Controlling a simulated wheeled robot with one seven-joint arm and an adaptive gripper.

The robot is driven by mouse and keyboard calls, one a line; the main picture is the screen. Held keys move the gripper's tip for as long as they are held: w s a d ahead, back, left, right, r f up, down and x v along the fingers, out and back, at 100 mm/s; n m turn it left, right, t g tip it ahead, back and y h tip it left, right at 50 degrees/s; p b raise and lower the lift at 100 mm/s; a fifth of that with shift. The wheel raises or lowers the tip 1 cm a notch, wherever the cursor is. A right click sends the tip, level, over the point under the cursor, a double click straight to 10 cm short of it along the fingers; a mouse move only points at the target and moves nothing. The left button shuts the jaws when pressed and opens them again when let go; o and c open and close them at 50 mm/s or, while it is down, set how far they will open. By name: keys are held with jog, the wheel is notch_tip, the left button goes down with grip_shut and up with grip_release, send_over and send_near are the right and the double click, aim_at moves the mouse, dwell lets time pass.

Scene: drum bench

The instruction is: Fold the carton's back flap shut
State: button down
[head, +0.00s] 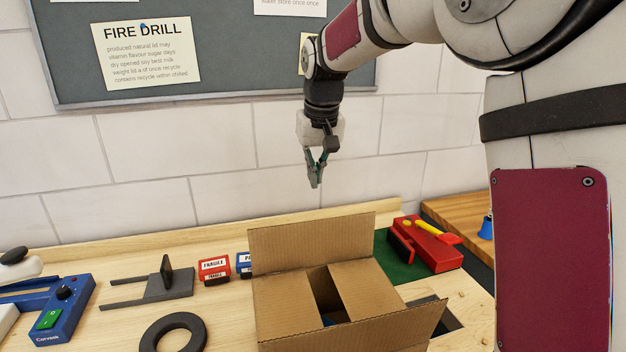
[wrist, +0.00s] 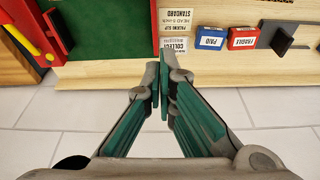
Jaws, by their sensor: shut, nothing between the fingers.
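The brown carton (head: 285,326) stands on the bench in the head view. Its back flap (head: 312,242) stands up along the far edge. Its two side flaps (head: 364,284) lie folded inward, with a dark gap between them and something bluish inside. Its front flap (head: 362,328) sticks out toward me. My gripper (head: 315,182) points down in the air above and behind the back flap, apart from it, near the wall. Its fingers also show in the wrist view (wrist: 163,92), closed together and empty.
A red FRAGILE stamp (head: 214,269) and a partly hidden blue stamp (head: 243,264) stand left of the carton. A red tool (head: 428,246) on a green mat (head: 408,268) is at its right. A black ring (head: 150,343) lies front left. The tiled wall (head: 225,205) rises behind.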

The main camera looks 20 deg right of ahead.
aim_at(315, 244)
notch_tip(315, 244, down, 8)
jog(key=s+p, duration=0.2)
jog(key=p, duration=0.1)
jog(key=shift+r, duration=0.25)
jog(key=shift+a, duration=0.1)
